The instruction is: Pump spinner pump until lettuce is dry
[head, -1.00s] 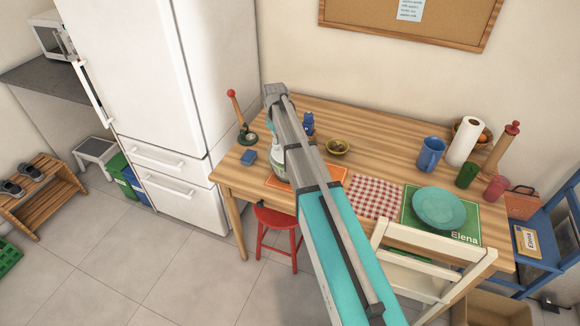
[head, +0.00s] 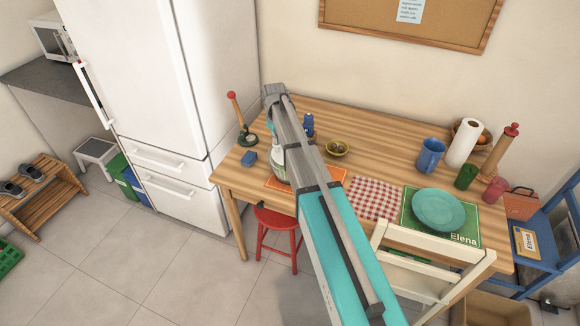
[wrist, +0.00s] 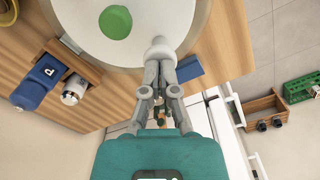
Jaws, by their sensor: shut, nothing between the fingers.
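In the wrist view, a large pale round lid (wrist: 75,42), seemingly the spinner's, fills the top, cut off by the frame edge. Whether the tips touch the lid is unclear. In the head view the spinner (head: 279,167) stands on an orange mat (head: 275,182), mostly hidden behind my arm.
The wooden table (head: 385,140) also holds a yellow bowl (head: 338,148), a blue block (head: 249,158), a blue mug (head: 431,155) and a teal plate (head: 438,209). A blue shaker marked P (wrist: 38,85) stands near the lid. A red stool (head: 277,221) and white chair stand in front.

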